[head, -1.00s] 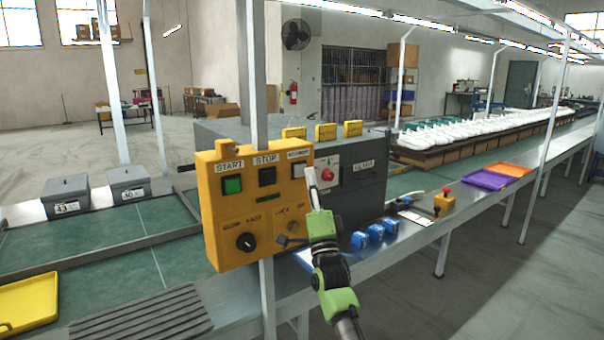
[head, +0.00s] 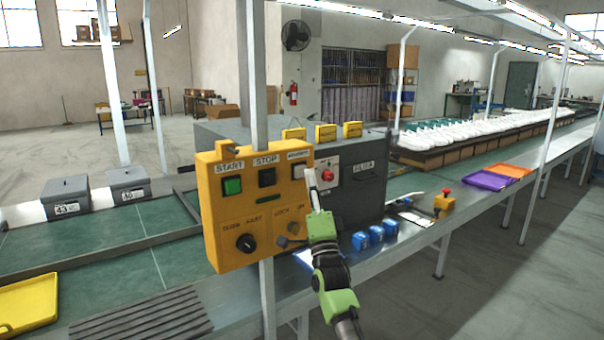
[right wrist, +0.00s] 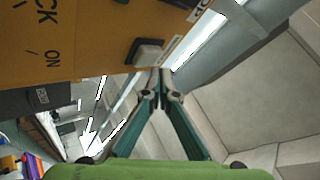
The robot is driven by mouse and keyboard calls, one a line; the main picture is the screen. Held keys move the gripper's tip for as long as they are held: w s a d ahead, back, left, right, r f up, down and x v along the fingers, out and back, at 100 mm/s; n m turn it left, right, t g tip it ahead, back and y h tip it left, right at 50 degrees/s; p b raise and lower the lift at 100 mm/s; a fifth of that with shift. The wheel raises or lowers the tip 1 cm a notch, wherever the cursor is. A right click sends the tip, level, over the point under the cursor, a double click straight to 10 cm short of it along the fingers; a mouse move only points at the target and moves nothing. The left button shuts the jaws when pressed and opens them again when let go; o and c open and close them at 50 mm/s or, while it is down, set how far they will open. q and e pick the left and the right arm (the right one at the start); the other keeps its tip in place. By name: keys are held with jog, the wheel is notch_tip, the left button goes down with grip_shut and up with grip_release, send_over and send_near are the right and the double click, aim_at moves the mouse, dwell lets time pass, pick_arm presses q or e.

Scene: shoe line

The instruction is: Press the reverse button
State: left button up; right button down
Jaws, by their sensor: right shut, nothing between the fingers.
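The yellow control box (head: 236,213) hangs on a grey post in the head view. It carries a green START button (head: 232,185), a black STOP button (head: 267,177) and a pale reverse button (head: 299,171) under the upper right label. The reverse button also shows in the right wrist view (right wrist: 146,53), with a dark surround. My right gripper (head: 311,176) is shut and empty, its tips right beside the reverse button; in the right wrist view the closed fingertips (right wrist: 160,74) lie just below and right of it. I cannot tell whether they touch it. My left gripper is out of view.
A grey machine box (head: 350,185) with a red knob stands behind the control box. A dark knob (head: 246,242) and a key switch sit lower on the control box. Blue items (head: 375,234) and a yellow emergency-stop box (head: 444,203) lie on the line to the right.

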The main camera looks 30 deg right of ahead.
jog(key=shift+w+y, duration=0.15)
jog(key=shift+y, duration=0.15)
jog(key=shift+w+b, duration=0.3)
jog(key=shift+b, duration=0.05)
